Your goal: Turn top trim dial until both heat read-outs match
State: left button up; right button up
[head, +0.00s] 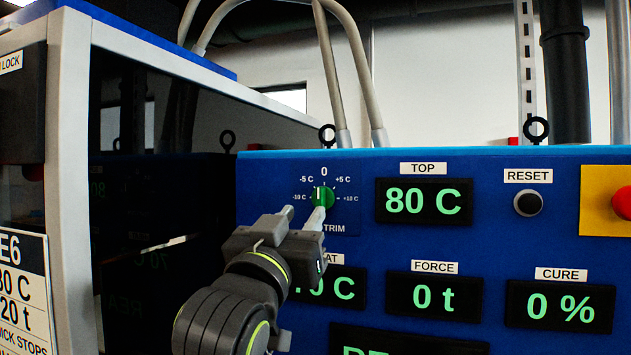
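The green top trim dial (324,198) sits on the blue panel (480,235), under a scale from -10 C to +10 C. Its white mark points up, close to 0 and slightly left. The TOP read-out (424,202) shows 80 C. A lower read-out (345,288), its label ending in "AT", ends in "0 C"; my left gripper hides part of its first digit. My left gripper (303,213) is at the dial's lower left with fingers apart. One fingertip overlaps the dial's lower edge, the other is left of it; I cannot tell whether either touches. My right gripper is out of view.
A RESET button (528,203) and a red button on a yellow plate (605,202) are on the right. FORCE (433,297) shows 0 t and CURE (560,305) shows 0 %. A white-framed cabinet (70,170) with dark glass stands close on the left.

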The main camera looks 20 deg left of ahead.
aim_at(318, 192)
pick_arm(q)
jog(key=p+x, duration=0.2)
jog(key=x, duration=0.5)
jog(key=shift+w+r, duration=0.1)
jog(key=shift+w, duration=0.05)
grip_shut()
